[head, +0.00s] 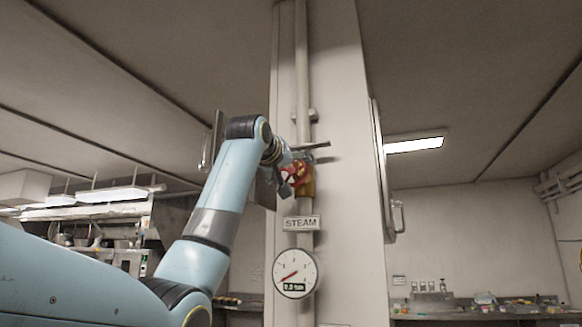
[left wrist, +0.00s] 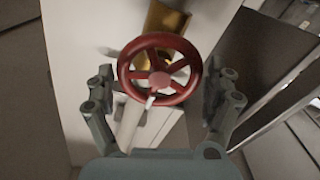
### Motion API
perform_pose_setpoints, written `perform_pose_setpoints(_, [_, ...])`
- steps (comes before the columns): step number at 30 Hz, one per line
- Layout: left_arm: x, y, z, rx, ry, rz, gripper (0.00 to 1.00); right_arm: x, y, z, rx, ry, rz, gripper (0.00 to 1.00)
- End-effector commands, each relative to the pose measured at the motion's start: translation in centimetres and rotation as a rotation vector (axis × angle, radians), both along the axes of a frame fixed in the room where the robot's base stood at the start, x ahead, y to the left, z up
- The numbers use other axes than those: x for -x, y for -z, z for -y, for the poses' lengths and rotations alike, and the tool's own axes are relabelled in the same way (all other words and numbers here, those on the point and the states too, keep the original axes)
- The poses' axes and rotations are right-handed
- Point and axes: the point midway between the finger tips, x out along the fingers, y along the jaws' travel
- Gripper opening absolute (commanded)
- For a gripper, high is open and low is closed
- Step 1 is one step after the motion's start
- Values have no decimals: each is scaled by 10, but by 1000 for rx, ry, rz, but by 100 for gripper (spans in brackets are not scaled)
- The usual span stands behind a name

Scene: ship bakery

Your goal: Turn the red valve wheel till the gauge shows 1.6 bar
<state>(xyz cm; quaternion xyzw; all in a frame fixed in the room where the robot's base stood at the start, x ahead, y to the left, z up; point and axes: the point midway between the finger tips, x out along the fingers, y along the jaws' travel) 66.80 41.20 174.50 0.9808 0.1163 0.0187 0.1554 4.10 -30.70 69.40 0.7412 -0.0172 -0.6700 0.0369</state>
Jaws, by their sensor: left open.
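The red valve wheel (left wrist: 160,80) faces the left wrist camera, with a rim, several spokes and a small white mark at its lower edge. It sits on a brass valve body (head: 307,182) on a pipe and is partly hidden by my gripper in the head view. My left gripper (left wrist: 163,78) is open, with one finger on each side of the wheel; I cannot tell whether they touch the rim. The round white gauge (head: 295,273) hangs below; its needle points lower left and its display appears to read 0.0 bar. My right gripper is not in view.
A "STEAM" sign (head: 301,223) is between valve and gauge. The vertical pipe (head: 302,70) runs up a pale column (head: 340,120). A panel with a handle (head: 398,216) stands at the column's right side. A cluttered counter (head: 480,307) is at the back right.

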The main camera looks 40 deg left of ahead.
Motion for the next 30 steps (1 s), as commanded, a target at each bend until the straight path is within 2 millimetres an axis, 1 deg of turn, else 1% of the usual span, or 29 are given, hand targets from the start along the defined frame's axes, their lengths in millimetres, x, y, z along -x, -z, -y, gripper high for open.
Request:
perform_pose_setpoints(3, [0, 1, 0, 0, 0, -1, 87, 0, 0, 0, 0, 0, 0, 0])
perform_pose_setpoints(12, [0, 1, 0, 0, 0, -1, 48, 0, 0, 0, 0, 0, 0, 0])
perform_pose_setpoints(13, [0, 1, 0, 0, 0, -1, 45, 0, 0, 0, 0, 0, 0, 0])
perform_pose_setpoints(19, [0, 1, 0, 12, 0, 2, 45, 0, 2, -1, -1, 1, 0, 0])
perform_pose_setpoints(23, [0, 1, 0, 49, 0, 11, 45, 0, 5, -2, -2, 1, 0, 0])
perform_pose_setpoints(30, [0, 3, -1, 195, 0, 46, 45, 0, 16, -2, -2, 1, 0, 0])
